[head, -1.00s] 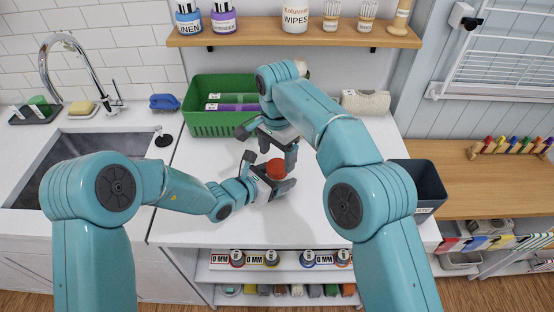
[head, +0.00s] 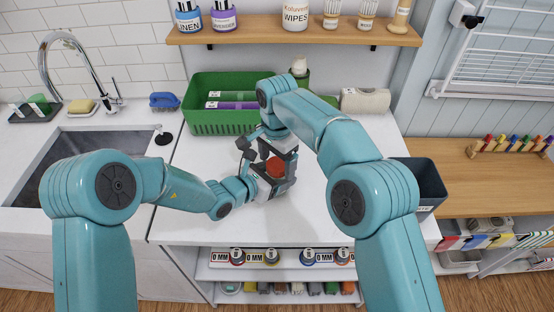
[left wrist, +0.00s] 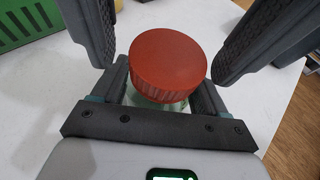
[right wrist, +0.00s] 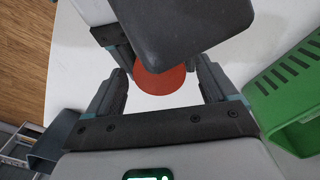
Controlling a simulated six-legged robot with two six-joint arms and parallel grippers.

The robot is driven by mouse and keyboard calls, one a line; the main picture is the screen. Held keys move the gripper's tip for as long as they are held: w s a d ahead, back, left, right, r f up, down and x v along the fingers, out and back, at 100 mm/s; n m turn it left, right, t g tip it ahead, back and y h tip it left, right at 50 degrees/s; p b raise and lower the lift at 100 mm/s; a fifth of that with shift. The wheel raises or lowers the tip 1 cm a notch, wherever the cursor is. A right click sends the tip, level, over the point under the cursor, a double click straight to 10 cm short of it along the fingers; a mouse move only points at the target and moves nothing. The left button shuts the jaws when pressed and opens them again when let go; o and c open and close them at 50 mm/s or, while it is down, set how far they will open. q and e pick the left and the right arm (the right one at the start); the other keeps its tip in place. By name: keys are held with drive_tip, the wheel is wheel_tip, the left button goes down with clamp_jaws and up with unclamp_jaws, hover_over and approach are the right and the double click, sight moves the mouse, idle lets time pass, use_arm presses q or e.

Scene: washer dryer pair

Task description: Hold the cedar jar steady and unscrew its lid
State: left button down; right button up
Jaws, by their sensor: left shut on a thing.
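The cedar jar has a ribbed red-brown lid (left wrist: 168,65), seen from above in the left wrist view. A strip of its clear glass body (left wrist: 145,102) shows below the lid. My left gripper (head: 270,180) is shut on the jar body, below the lid. My right gripper (head: 277,152) is over the jar with its fingers apart, one on either side of the lid. In the right wrist view the lid (right wrist: 165,80) sits between the open fingers, and a dark gripper part hides some of it. I cannot tell whether the right fingers touch the lid.
A green basket (head: 212,128) with bottles stands behind the jar. A dark bin (head: 425,180) is at the counter's right edge. A rolled towel (head: 366,101) lies at the back. The sink (head: 75,160) is left. White counter in front of the grippers is clear (head: 300,225).

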drive_tip(key=shift+r, duration=3.9)
drive_tip(key=shift+c, duration=0.4)
drive_tip(key=shift+f, duration=3.9)
drive_tip(key=c, duration=1.1)
drive_tip(key=n, duration=0.6)
drive_tip(key=shift+n, duration=0.4)
drive_tip(key=o, duration=1.2)
